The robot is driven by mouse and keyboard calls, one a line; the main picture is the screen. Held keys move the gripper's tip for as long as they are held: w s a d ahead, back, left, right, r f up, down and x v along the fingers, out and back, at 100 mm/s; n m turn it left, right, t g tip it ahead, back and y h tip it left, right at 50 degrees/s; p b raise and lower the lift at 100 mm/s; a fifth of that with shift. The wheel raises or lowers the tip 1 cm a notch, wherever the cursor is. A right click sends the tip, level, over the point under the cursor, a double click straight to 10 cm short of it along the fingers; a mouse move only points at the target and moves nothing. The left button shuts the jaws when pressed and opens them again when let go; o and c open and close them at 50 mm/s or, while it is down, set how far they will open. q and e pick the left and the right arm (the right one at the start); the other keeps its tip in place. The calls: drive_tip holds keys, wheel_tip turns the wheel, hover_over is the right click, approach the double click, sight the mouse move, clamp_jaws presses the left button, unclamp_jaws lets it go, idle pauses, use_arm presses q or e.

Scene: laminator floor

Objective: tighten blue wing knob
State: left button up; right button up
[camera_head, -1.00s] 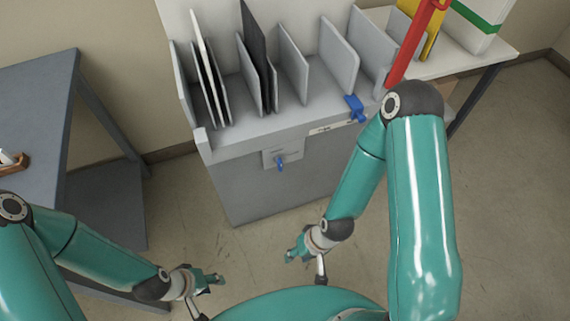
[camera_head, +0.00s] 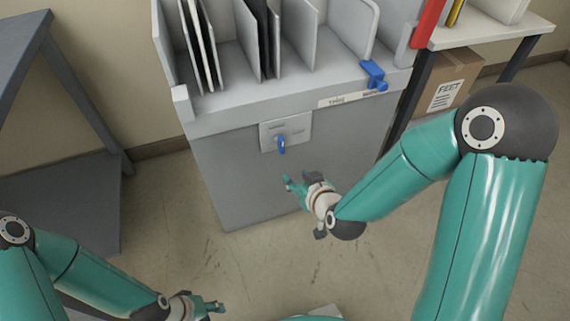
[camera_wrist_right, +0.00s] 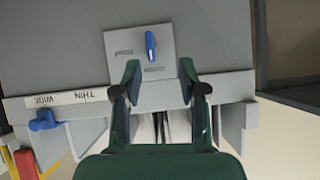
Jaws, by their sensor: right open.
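A blue wing knob (camera_head: 281,144) sits on a small grey plate (camera_head: 298,129) on the front of a grey cabinet (camera_head: 310,165). In the right wrist view the knob (camera_wrist_right: 150,46) stands roughly upright, a little beyond the fingertips. My right gripper (camera_head: 295,184) is below the knob in the head view, apart from it. In the wrist view its fingers (camera_wrist_right: 160,68) are spread wide and empty, with the plate between and beyond them. My left gripper (camera_head: 212,306) is low near the bottom edge, far from the cabinet; its fingers are too small to judge.
A second blue part (camera_head: 374,75) is on the cabinet's top right edge, beside a label strip (camera_head: 352,98). Upright dividers (camera_head: 298,28) stand on top. A grey table (camera_head: 50,200) is at left. A white table (camera_head: 485,33) and cardboard box (camera_head: 445,85) are at right. The floor before the cabinet is clear.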

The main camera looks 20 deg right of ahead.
sight(283, 146)
use_arm(q)
wheel_tip(283, 146, down, 5)
drive_tip(key=b, duration=0.3)
drive_tip(key=shift+f, duration=0.15)
use_arm(e)
drive_tip(key=w+f, duration=0.1)
drive_tip(key=w, duration=0.4)
drive_tip(key=w+f+t, duration=0.1)
drive_tip(key=w+f, duration=0.1)
drive_tip(key=w, duration=0.4)
drive_tip(key=w+d+f+t, duration=0.1)
drive_tip(key=w+f, duration=0.1)
drive_tip(key=w, duration=0.4)
drive_tip(key=shift+w+f+h, duration=0.1)
drive_tip(key=shift+f+h, duration=0.1)
drive_tip(key=shift+h, duration=0.2)
drive_tip(key=shift+a, duration=0.1)
